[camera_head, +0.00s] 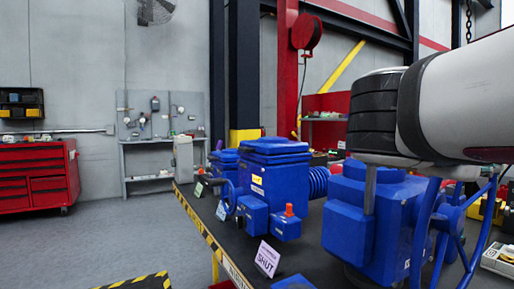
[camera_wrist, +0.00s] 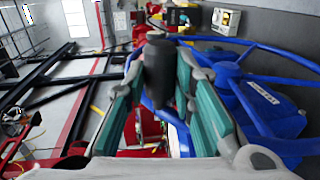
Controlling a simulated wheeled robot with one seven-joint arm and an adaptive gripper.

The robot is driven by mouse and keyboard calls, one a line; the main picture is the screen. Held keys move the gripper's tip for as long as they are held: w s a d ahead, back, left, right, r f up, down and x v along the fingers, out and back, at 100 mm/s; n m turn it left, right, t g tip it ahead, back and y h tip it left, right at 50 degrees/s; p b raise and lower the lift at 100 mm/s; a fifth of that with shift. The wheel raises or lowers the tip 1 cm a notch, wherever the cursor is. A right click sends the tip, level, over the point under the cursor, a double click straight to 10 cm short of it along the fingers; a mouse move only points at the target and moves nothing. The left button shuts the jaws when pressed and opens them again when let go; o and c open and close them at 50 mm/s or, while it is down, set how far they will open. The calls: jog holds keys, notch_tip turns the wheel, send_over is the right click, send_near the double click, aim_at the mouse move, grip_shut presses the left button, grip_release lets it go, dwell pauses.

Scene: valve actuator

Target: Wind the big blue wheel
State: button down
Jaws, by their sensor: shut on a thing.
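The big blue wheel (camera_head: 422,230) is at the lower right of the head view, on the side of the nearest blue valve actuator (camera_head: 350,232). Its rim (camera_wrist: 262,47) and spokes also fill the right of the wrist view. A dark upright cylinder (camera_wrist: 158,85), which looks like the wheel's handle, stands between my gripper's (camera_wrist: 160,68) teal-padded fingers. The fingers are shut on it, one on each side.
More blue actuators (camera_head: 275,185) stand along the dark bench (camera_head: 215,232), one with a smaller wheel (camera_head: 229,197). A "SHUT" card (camera_head: 267,259) stands near the bench edge. A red tool cabinet (camera_head: 38,178) is far left. Open floor lies left of the bench.

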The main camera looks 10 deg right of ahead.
jog(key=shift+f, duration=0.1)
jog(key=c, duration=1.3)
grip_release()
jog(key=shift+c, duration=0.2)
jog(key=v, duration=0.7)
jog(key=shift+s+a, duration=0.15)
jog(key=shift+a, duration=0.2)
jog(key=s+d+f+m+g+y, duration=0.1)
jog(key=s+f+m+g+y, duration=0.3)
jog(key=f, duration=1.1)
jog(key=s+a+f+g+y, duration=0.1)
jog(key=s+a+f+y, duration=0.95)
jog(key=f, duration=0.25)
notch_tip(320, 180, up, 20)
jog(key=w+t+p, duration=0.1)
jog(key=t+p, duration=0.2)
jog(key=p, duration=1.6)
jog(key=shift+d, duration=0.2)
